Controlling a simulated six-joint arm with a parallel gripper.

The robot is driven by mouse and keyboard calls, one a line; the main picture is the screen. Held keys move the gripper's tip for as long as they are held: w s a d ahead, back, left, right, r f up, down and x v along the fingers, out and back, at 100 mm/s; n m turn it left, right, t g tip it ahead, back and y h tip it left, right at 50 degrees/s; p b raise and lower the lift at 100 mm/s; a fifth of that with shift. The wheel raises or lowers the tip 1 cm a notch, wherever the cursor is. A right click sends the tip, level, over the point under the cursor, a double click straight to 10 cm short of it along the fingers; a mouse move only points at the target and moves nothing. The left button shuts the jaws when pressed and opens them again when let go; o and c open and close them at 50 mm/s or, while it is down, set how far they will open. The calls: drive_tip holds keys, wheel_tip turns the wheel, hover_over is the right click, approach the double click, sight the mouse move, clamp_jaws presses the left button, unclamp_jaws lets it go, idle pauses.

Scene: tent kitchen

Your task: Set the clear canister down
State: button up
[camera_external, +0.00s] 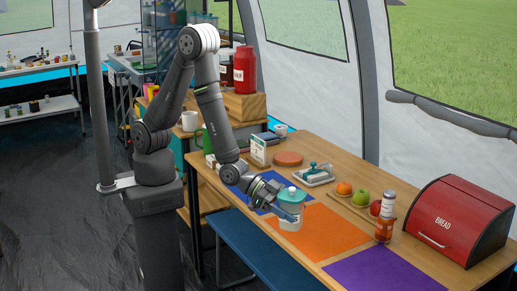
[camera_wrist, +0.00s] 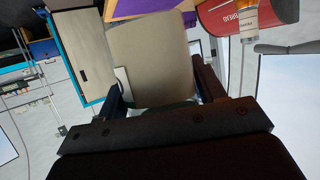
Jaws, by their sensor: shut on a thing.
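The clear canister (camera_external: 291,224) has a teal lid (camera_external: 292,195) and a pale body. My gripper (camera_external: 286,208) is shut on it near the top, and it looks upright. It appears over the left part of the orange mat (camera_external: 325,238), close to the table's front edge. I cannot tell whether its base touches the mat. In the wrist view the canister (camera_wrist: 150,62) fills the space between the fingers (camera_wrist: 160,95) as a large beige shape. A blue mat (camera_external: 262,199) lies behind it and a purple mat (camera_external: 385,272) to its right.
A brown-and-white bottle (camera_external: 385,218), a board with fruit (camera_external: 361,198) and a red bread box (camera_external: 455,218) stand to the right. A white tray with a teal-handled item (camera_external: 314,176) and a carton (camera_external: 258,150) are behind. A blue bench (camera_external: 240,248) runs along the front. The purple mat is bare.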

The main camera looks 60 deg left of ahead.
drive_tip(key=a+f+n+t+y, duration=0.1)
drive_tip(key=a+n+t+y, duration=0.75)
drive_tip(key=a, duration=1.35)
drive_tip(key=w+a+f+n+y, duration=0.1)
drive_tip(key=w+f, duration=0.1)
drive_tip(key=w, duration=0.1)
drive_tip(key=w+a+f+n+g, duration=0.1)
drive_tip(key=w+a+f, duration=0.1)
drive_tip(key=w, duration=0.1)
drive_tip(key=w+a+f+n+g+y, duration=0.1)
drive_tip(key=w+a+f, duration=0.1)
drive_tip(key=w+f, duration=0.1)
drive_tip(key=shift+w+a+y, duration=0.2)
drive_tip(key=shift+w+y, duration=0.15)
drive_tip(key=shift+w, duration=0.15)
drive_tip(key=shift+f, duration=2)
drive_tip(key=shift+f, duration=0.15)
drive_tip(key=o, duration=1.3)
